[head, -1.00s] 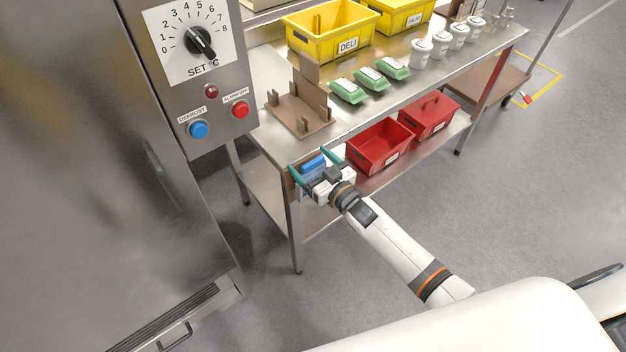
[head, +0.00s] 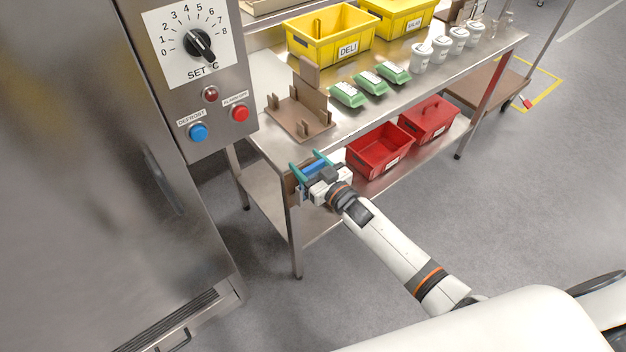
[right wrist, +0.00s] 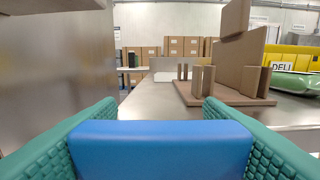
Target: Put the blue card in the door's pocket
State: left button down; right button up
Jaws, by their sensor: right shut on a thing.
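My right gripper (head: 309,165) is shut on the blue card (head: 315,169), just off the near left corner of the steel table. In the right wrist view the blue card (right wrist: 160,150) spans the gap between the green ribbed fingers, with its broad edge toward the camera. The steel door (head: 90,190) fills the left of the head view, with a dark handle. I cannot make out a pocket on it. My left gripper is not in view.
A brown holder with upright posts (head: 300,118) stands on the table (head: 355,128) beyond the gripper. Green packs (head: 370,82), white cups and yellow bins (head: 330,38) are farther along. Red bins (head: 378,150) sit on the lower shelf. A control panel (head: 195,75) is at upper left. Floor between door and table is clear.

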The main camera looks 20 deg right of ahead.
jog(key=c, duration=0.6)
jog(key=shift+r+p, duration=1.5)
jog(key=shift+r, duration=0.05)
notch_tip(320, 180, up, 6)
jog(key=p, duration=0.6)
jog(key=shift+r, duration=0.2)
jog(key=shift+s, duration=0.1)
